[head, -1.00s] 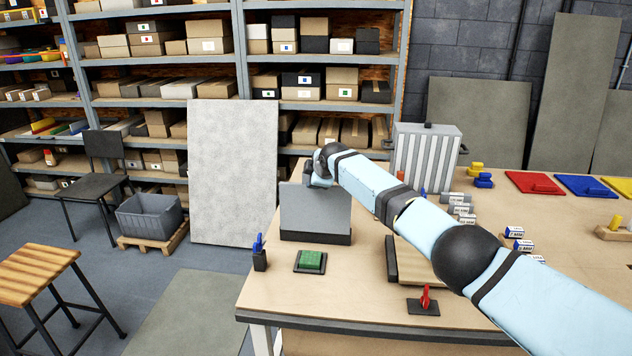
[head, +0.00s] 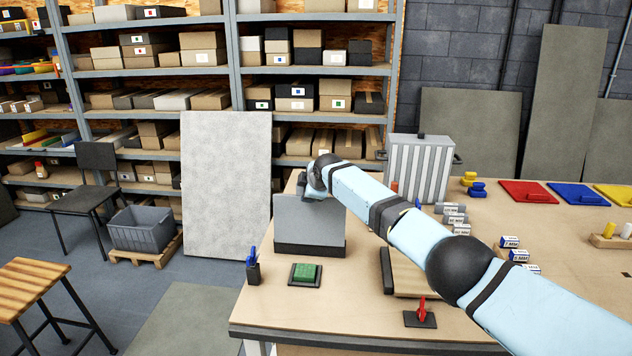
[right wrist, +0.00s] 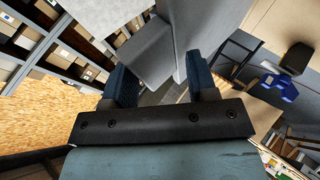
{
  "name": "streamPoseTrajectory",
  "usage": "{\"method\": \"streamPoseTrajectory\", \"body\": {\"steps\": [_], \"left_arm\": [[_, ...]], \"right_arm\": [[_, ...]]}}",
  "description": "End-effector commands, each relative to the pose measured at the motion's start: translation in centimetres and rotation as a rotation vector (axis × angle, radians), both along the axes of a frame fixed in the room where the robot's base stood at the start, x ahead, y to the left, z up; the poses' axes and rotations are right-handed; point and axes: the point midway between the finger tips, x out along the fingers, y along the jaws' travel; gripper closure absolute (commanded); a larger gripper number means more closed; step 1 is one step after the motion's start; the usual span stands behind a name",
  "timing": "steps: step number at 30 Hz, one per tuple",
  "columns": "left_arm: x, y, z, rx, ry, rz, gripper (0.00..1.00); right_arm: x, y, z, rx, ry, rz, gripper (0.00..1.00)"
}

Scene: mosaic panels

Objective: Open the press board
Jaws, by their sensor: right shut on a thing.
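The press board (head: 310,222) is a flat grey panel standing nearly upright from a dark base bar (head: 308,249) at the left part of the table. My right arm reaches across from the right, and my right gripper (head: 310,190) is at the panel's top edge. In the right wrist view, my right gripper (right wrist: 163,88) has its two dark blue fingers on either side of a grey piece (right wrist: 150,55) of the panel, shut on it. The fingertips are largely hidden in the head view. My left gripper is not in view.
On the wooden table (head: 330,310) are a green block on a dark pad (head: 305,273), a blue clip in a holder (head: 253,266), a red-handled piece (head: 421,316) and a wooden board (head: 410,278). A ribbed grey case (head: 418,168) stands behind my arm.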

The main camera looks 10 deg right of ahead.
Motion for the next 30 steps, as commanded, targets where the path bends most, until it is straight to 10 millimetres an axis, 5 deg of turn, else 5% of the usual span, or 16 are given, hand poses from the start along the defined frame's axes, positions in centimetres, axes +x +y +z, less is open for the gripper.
{"method": "streamPoseTrajectory", "body": {"steps": [5,30], "left_arm": [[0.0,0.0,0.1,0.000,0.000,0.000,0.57],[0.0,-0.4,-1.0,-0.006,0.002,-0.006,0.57]], "right_arm": [[-1.2,-0.6,0.2,-0.003,0.011,-0.001,0.57],[-9.7,-2.9,9.3,-0.003,-0.006,0.000,0.57]]}}
